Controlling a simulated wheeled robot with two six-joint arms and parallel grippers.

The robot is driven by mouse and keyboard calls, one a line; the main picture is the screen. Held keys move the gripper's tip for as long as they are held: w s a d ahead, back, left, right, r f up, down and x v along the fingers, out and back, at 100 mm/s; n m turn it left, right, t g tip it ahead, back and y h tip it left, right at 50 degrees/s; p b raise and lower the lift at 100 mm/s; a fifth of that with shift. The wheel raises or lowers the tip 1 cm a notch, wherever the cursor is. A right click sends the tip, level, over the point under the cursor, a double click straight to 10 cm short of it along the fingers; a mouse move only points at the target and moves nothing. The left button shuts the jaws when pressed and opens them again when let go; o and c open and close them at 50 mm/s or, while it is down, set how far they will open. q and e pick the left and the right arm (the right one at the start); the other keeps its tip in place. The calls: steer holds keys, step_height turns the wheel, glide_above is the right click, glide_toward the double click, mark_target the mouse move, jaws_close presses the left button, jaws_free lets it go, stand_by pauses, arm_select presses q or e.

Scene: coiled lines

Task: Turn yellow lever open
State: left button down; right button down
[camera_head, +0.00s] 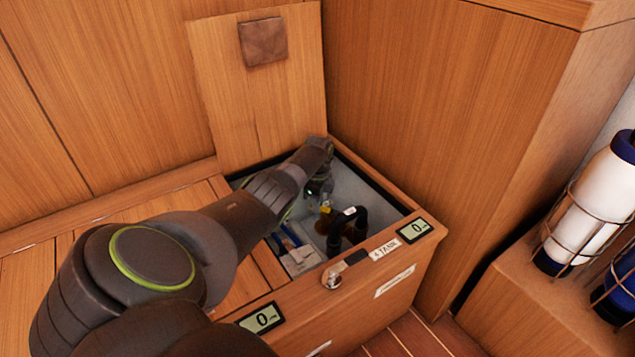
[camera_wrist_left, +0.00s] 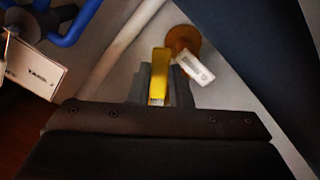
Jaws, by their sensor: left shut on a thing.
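The yellow lever (camera_wrist_left: 159,78) is between the two fingers of my left gripper (camera_wrist_left: 158,90) in the left wrist view. The gripper is shut on it. The lever sits beside a round brass-coloured fitting (camera_wrist_left: 182,40) with a white tag (camera_wrist_left: 194,68). In the head view my left arm reaches down into the open compartment, and the left gripper (camera_head: 318,192) is small and partly hidden there. A bit of the yellow lever (camera_head: 325,210) shows just below it, next to black pipes (camera_head: 348,228). My right gripper is not in view.
The wooden lid (camera_head: 255,95) stands open behind the compartment, whose front rim (camera_head: 345,268) carries a latch (camera_head: 333,278) and a display (camera_head: 415,230). Blue lines (camera_wrist_left: 75,25) and a labelled white box (camera_wrist_left: 35,68) lie to the left inside. Caged bottles (camera_head: 590,205) stand at right.

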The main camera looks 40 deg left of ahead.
arm_select(q)
steer(key=shift+w, duration=0.1)
stand_by(0.3)
steer(key=c, duration=1.3)
jaws_free()
